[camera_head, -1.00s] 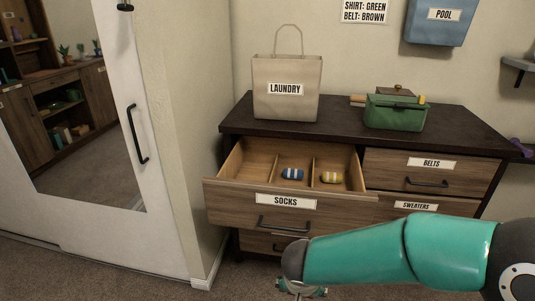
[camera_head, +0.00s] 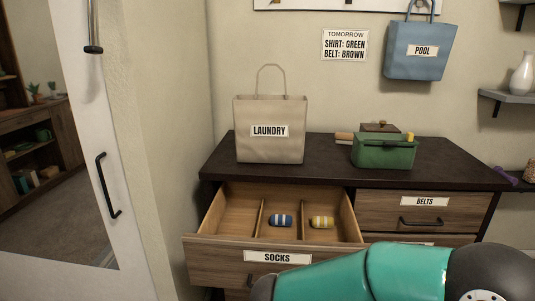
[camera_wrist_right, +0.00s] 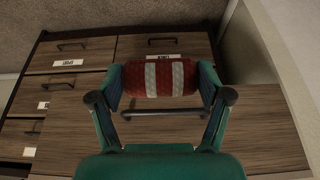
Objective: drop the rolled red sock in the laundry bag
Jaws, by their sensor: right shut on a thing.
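The rolled red sock (camera_wrist_right: 151,79), with white stripes, is between the fingers of my right gripper (camera_wrist_right: 160,84) in the right wrist view. The gripper is shut on it from both sides. In the head view my right arm crosses the lower right; its gripper is below the frame, so the sock is hidden there. The beige laundry bag (camera_head: 270,148) stands upright on the dresser top, its handle loop raised and its label facing me. Its inside is not visible. My left gripper is not in view.
The socks drawer (camera_head: 215,248) is open, with a blue striped sock (camera_head: 281,221) and a yellow striped sock (camera_head: 321,222) in separate compartments. A green box (camera_head: 384,155) stands right of the bag. A blue pool bag (camera_head: 421,55) hangs on the wall. The dresser top (camera_head: 325,158) between bag and box is bare.

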